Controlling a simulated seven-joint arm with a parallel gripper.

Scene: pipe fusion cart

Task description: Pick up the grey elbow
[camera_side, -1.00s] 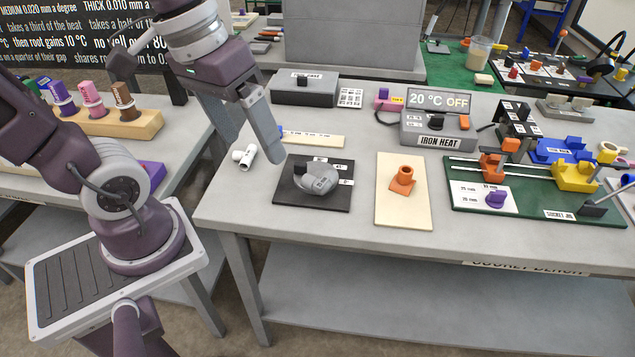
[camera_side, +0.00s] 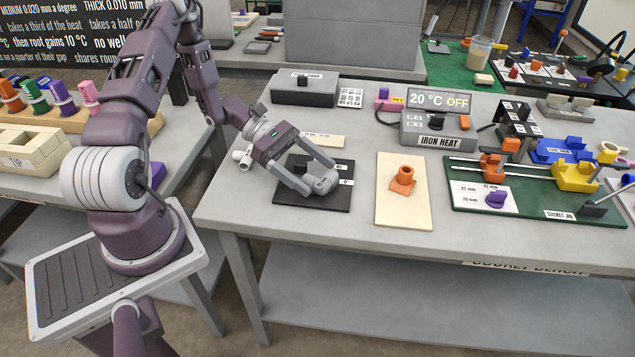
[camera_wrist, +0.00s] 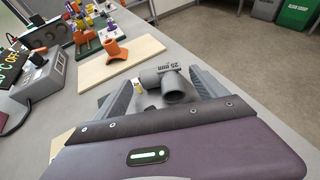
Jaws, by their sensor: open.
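The grey elbow (camera_side: 322,184) lies on the black board (camera_side: 318,205) near the front left of the bench. In the wrist view the elbow (camera_wrist: 178,88) shows an open round end and a label reading 25 mm. My gripper (camera_side: 318,178) is open and low over the board, reaching in from the left. Its two fingers stand on either side of the elbow, which shows between them. I cannot tell whether either finger touches it. Part of the elbow is hidden behind the fingers in the side view.
An orange fitting (camera_side: 403,180) stands on a cream board (camera_side: 402,215) to the right. The heater box (camera_side: 438,130) and green jig (camera_side: 530,208) are farther right. Bare bench lies in front of the black board.

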